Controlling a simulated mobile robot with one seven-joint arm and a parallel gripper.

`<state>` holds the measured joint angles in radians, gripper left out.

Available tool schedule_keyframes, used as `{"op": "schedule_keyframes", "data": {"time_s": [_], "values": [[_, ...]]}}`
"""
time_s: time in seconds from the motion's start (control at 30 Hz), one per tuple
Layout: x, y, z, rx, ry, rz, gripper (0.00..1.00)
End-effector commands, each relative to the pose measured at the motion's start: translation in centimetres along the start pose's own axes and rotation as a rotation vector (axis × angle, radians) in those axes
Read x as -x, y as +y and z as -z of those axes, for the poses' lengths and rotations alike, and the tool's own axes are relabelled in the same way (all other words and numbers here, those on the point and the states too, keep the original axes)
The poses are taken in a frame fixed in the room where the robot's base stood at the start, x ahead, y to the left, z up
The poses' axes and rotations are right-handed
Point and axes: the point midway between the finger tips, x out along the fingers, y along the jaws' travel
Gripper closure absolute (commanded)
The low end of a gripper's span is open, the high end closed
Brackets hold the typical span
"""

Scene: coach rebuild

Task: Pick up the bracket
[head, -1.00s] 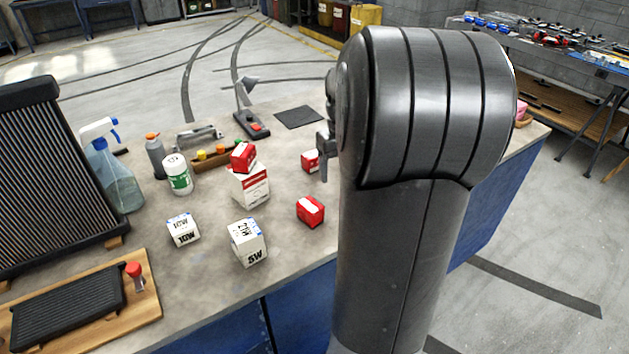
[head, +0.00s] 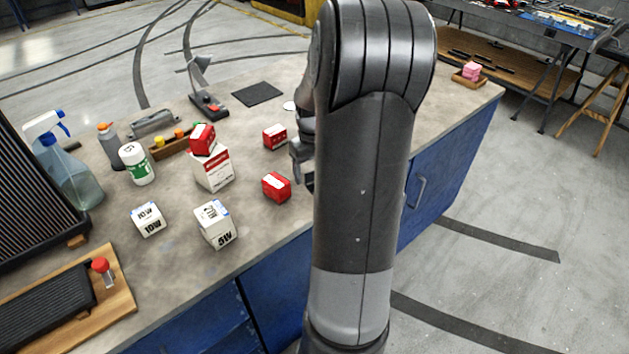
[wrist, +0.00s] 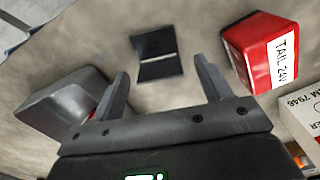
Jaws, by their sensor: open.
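A long grey metal piece (head: 155,122), which looks like the bracket, lies on the workbench (head: 290,215) behind a small wooden tray, but I cannot be sure of it. My gripper (head: 301,165) is partly hidden by my arm in the head view and hangs right of the red boxes, apart from the grey piece. In the wrist view my gripper (wrist: 163,87) is open and empty above the bench top. A grey object with a bit of red (wrist: 62,105) is left of the fingers; I cannot tell whether it is the bracket.
A red box (wrist: 262,52) and a white box (wrist: 302,112) are right of the fingers. A dark mat (head: 258,93) lies behind. Red boxes (head: 276,186), white cartons (head: 216,225), a green-white bottle (head: 137,165) and a spray bottle (head: 72,175) crowd the left bench. The right bench is mostly clear.

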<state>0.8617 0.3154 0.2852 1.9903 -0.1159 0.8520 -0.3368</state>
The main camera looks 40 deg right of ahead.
Motion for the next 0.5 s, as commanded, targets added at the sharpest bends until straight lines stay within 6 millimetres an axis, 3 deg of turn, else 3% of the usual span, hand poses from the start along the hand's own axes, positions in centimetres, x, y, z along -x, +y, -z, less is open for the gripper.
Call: {"op": "schedule_keyframes", "data": {"time_s": [0.1, 0.33, 0.5], "values": [[-1.02, 0.0, -0.04, 0.001, -0.001, 0.0, 0.29], [-1.15, 0.0, -0.01, 0.001, 0.001, -0.001, 0.29], [-1.14, 0.0, 0.0, 0.001, 0.001, -0.001, 0.42]]}}
